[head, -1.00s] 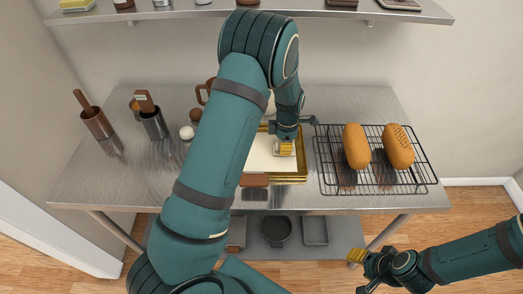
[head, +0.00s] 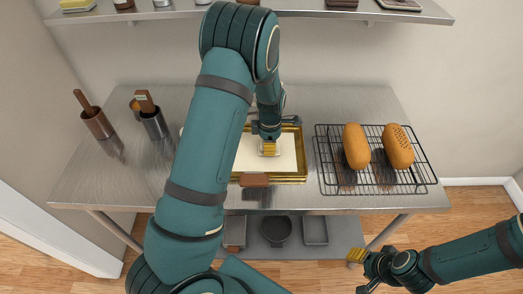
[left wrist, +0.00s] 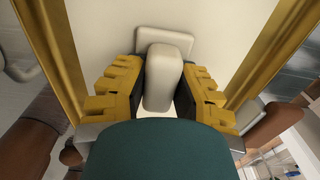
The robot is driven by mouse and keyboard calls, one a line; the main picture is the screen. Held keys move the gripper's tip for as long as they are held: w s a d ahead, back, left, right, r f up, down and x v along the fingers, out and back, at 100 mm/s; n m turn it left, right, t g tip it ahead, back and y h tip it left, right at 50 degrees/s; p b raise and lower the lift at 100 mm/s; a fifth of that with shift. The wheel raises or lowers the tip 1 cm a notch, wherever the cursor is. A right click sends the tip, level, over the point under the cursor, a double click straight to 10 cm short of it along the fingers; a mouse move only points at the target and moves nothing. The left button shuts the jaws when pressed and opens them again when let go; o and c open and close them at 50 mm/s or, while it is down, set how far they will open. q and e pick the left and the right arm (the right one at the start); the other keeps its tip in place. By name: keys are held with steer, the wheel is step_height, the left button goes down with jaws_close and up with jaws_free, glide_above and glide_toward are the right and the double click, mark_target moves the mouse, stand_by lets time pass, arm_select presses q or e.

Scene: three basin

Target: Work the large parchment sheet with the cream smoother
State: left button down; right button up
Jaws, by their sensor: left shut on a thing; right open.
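The large parchment sheet (head: 286,158) lies flat in a gold-rimmed tray (head: 275,180) on the steel table. My left gripper (head: 269,147) is over the sheet's middle, shut on the upright handle of the cream smoother (head: 268,154). In the left wrist view the smoother (left wrist: 162,75) stands between the yellow fingers of the left gripper (left wrist: 160,88), with its flat base against or just above the sheet (left wrist: 103,25); contact is not clear. My left arm hides the sheet's left part. My right gripper (head: 372,266) is open and empty, in front of the table at lower right.
A black wire rack (head: 375,187) with two loaves (head: 356,146) stands right of the tray. A brown-handled scraper (head: 255,180) lies at the tray's front edge. A shelf (head: 300,12) hangs above.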

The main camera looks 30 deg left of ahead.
mark_target(247, 151)
arm_select(q)
steer(key=shift+s+a, duration=0.4)
steer(key=shift+a, duration=0.25)
steer(key=shift+s+a, duration=0.4)
steer(key=shift+a, duration=0.2)
steer(key=shift+s+a, duration=0.6)
steer(key=shift+a, duration=0.35)
steer(key=shift+s+a, duration=0.55)
steer(key=shift+a, duration=0.4)
steer(key=shift+s+a, duration=0.6)
steer(key=shift+a, duration=0.35)
steer(key=shift+s+a, duration=0.6)
steer(key=shift+a, duration=0.35)
steer(key=shift+r, duration=0.1)
steer(key=shift+r+p, duration=0.8)
steer(key=shift+r, duration=0.1)
